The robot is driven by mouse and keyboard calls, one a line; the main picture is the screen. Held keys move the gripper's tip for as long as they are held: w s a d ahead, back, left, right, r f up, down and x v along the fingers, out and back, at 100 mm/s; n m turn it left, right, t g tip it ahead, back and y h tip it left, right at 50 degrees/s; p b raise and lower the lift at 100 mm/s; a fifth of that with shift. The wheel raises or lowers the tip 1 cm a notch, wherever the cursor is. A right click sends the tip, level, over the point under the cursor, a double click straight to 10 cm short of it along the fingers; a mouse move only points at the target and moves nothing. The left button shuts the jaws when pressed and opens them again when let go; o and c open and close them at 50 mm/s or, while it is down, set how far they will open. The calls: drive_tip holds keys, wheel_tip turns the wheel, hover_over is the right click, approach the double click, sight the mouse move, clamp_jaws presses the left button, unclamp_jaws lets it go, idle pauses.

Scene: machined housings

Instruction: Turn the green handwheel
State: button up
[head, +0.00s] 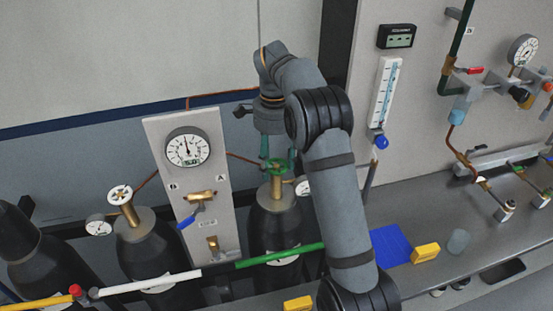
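The green handwheel (276,169) sits on top of a brass valve on a dark gas cylinder (276,222), right of the gauge panel in the head view. My gripper (277,160) points down from above, with its teal fingers at the wheel's height. One finger shows at the wheel's left and one at its right, with a gap between them. The fingers appear around or just over the wheel; I cannot tell whether they touch it. Part of the wheel is hidden by the fingers.
A gauge panel (165,138) with a blue-handled valve stands left of the wheel. Another cylinder (147,247) has a white handwheel (120,194). A green and white rail (280,256) runs in front. A blue mat (390,246) and yellow block (425,253) lie on the bench.

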sight(275, 166)
drive_tip(key=shift+o, duration=1.2)
drive_tip(key=shift+a+r, duration=0.1)
drive_tip(key=shift+a, duration=0.05)
drive_tip(key=shift+w+d, duration=0.1)
drive_tip(key=shift+d, duration=0.1)
drive_tip(key=shift+r, duration=3.8)
drive_tip(key=shift+f, duration=0.15)
drive_tip(key=shift+f, duration=3.6)
